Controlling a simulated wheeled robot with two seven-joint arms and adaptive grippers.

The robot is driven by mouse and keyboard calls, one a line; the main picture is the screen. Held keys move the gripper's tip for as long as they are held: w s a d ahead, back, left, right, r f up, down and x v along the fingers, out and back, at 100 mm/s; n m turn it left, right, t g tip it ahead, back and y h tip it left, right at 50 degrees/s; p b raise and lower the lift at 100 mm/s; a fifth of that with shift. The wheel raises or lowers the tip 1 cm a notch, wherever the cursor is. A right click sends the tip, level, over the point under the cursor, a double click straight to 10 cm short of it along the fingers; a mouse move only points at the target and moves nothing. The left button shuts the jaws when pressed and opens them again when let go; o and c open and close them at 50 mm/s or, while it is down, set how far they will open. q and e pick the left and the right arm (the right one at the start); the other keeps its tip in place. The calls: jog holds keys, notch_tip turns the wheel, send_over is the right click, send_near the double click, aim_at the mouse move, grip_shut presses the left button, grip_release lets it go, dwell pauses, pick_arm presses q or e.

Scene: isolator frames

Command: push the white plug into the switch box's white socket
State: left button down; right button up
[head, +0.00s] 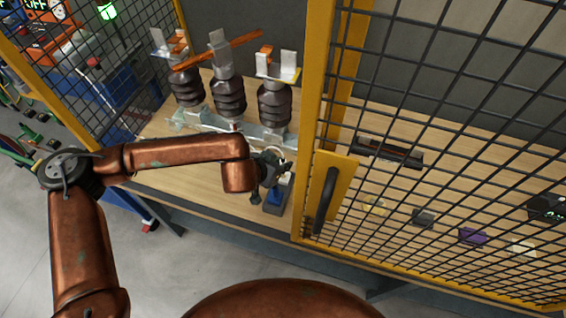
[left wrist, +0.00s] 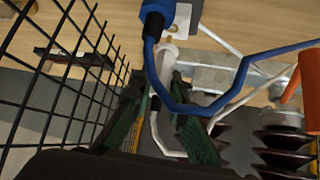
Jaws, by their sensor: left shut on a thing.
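My left gripper (head: 280,168) is shut on the white plug and reaches over the wooden bench beside the yellow door frame. In the left wrist view the white plug (left wrist: 167,54) shows just beyond the fingertips (left wrist: 162,84), with a white cable below it. Close ahead of it is a pale plate with a hole, the white socket (left wrist: 178,12), partly cut off at the top edge. The plug appears apart from it. A blue plug (left wrist: 157,11) with a blue cable is beside the socket. The switch box (head: 276,206) is mostly behind my gripper. My right gripper is not in view.
Dark ribbed insulators (head: 275,105) with an orange bar (head: 222,49) stand behind. The mesh door (head: 440,150) with a black handle (head: 326,200) is close on the right. A blue cable (left wrist: 215,105) crosses near the fingers. Bare bench (head: 190,185) lies to the left.

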pick_arm(q)
jog(key=shift+f+b, duration=1.1)
jog(key=shift+f, duration=0.3)
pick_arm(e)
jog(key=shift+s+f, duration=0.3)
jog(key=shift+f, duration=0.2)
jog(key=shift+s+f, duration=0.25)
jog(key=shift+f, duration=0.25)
pick_arm(q)
jog(key=c, duration=1.8)
grip_release()
jog(key=v, duration=1.2)
